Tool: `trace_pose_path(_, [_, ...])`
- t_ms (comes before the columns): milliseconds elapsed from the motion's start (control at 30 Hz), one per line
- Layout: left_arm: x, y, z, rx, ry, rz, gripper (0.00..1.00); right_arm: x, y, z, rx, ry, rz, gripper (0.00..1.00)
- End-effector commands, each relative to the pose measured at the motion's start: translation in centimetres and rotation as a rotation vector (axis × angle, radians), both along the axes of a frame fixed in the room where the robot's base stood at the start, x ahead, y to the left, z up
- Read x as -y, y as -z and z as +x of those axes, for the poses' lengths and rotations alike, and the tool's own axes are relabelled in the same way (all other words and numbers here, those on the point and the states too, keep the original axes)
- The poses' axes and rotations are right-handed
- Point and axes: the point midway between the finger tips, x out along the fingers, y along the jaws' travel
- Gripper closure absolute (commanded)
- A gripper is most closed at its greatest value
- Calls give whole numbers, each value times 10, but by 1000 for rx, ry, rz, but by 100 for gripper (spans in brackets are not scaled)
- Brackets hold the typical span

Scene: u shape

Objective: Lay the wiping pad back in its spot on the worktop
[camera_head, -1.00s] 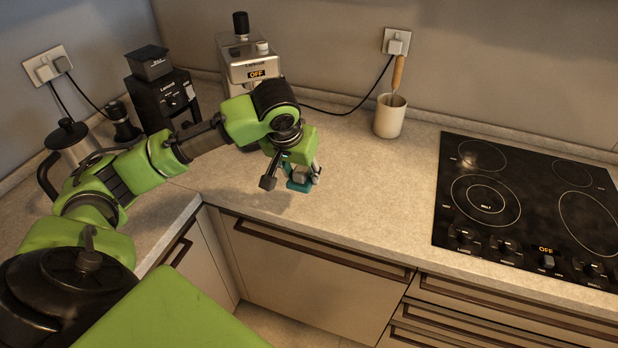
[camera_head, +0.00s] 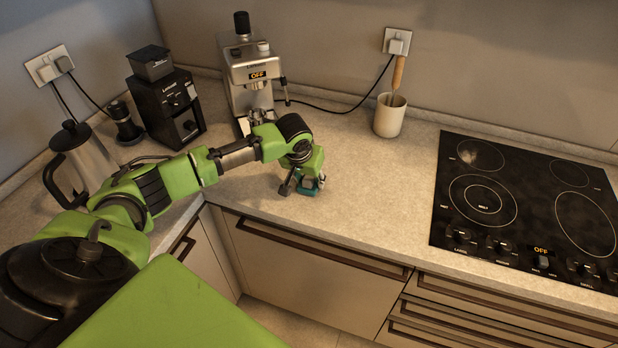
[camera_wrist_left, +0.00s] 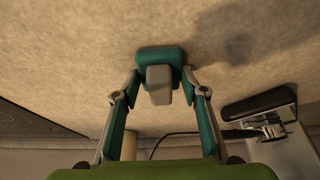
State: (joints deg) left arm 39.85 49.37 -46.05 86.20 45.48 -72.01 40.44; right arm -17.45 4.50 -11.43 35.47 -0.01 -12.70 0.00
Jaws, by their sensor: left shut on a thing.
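The wiping pad is a small teal block with a grey grip; it shows at the top middle of the left wrist view (camera_wrist_left: 158,54). My left gripper (camera_wrist_left: 159,80) is shut on it, with one finger on each side. In the head view the left gripper (camera_head: 306,184) is low over the worktop (camera_head: 360,195), near its front edge, and the pad is partly hidden by the gripper. I cannot tell whether the pad touches the worktop. My right gripper is not in view.
The coffee machine (camera_head: 250,75), black grinder (camera_head: 170,108) and metal jug (camera_head: 88,160) stand behind and left. A cream utensil pot (camera_head: 389,117) stands at the back. The black hob (camera_head: 520,200) is at right. The worktop between gripper and hob is clear.

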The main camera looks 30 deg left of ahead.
Motion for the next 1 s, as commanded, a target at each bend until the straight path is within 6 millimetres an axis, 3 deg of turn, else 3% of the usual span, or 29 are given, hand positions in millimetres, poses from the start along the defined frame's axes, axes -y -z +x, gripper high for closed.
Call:
trace_pose_path(267, [0, 3, 0, 0, -1, -1, 80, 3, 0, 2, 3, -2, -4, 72])
trace_pose_path(300, [0, 3, 0, 0, -1, 0, 53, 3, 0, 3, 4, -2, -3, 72])
trace_pose_path(333, [0, 3, 0, 0, -1, 0, 45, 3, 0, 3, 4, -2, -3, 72])
trace_pose_path(367, [0, 3, 0, 0, -1, 0, 44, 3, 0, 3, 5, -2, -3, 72])
trace_pose_path(767, [0, -3, 0, 1, 0, -1, 44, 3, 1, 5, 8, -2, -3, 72])
trace_pose_path(1000, [3, -40, -15, 5, 1, -1, 44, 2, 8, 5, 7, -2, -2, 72])
